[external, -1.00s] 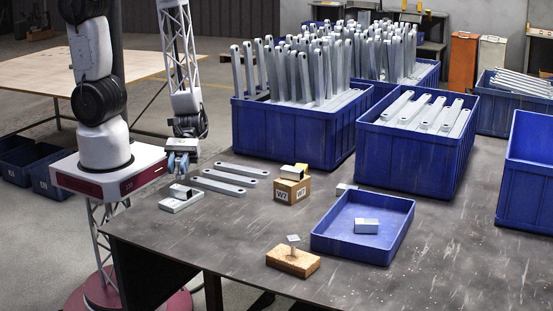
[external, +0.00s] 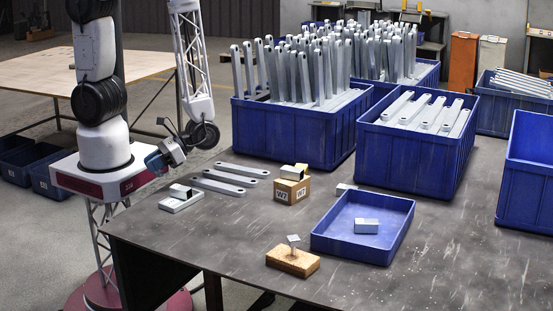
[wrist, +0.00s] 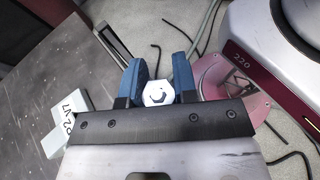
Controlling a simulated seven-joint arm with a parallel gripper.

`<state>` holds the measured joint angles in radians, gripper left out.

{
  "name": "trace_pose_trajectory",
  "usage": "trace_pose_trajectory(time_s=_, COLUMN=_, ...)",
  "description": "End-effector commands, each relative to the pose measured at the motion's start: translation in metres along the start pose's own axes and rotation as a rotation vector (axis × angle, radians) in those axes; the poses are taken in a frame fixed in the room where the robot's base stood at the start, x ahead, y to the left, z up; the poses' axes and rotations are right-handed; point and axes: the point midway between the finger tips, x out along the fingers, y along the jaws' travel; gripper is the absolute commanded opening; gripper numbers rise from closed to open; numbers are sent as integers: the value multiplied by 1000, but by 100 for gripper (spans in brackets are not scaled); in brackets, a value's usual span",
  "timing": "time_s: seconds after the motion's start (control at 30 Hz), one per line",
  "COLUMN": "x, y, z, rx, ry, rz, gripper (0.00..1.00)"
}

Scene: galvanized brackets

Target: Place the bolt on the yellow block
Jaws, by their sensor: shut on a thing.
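My gripper (external: 157,163) is at the table's left edge, close to my base, tilted and off to the left of the parts. In the wrist view its blue fingers (wrist: 158,88) are shut on the bolt (wrist: 157,94), whose pale hexagonal head faces the camera. The bolt's shank is hidden. No plainly yellow block shows. A tan-orange block (external: 283,262) lies at the table's front with a thin upright piece and small plate on it. A tan box (external: 283,191) marked W7 stands farther back with a pale-and-dark piece on top.
A light labelled block (external: 178,203) and several flat grey brackets (external: 231,180) lie near my gripper. A shallow blue tray (external: 331,245) holds a small white block (external: 366,226). Tall blue crates (external: 292,137) of brackets stand behind. The table front right is clear.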

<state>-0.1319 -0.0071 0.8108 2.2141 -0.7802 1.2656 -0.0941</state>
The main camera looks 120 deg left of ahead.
Motion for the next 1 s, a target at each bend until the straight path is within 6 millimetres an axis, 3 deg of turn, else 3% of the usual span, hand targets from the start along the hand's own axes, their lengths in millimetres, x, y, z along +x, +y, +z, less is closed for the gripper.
trace_pose_trajectory(time_s=0.47, x=-20, y=-53, z=-15, rx=194, ry=0, rz=-469, gripper=0)
trace_pose_trajectory(time_s=1.0, x=-80, y=-94, z=-39, rx=417, ry=0, rz=-1009, gripper=0)
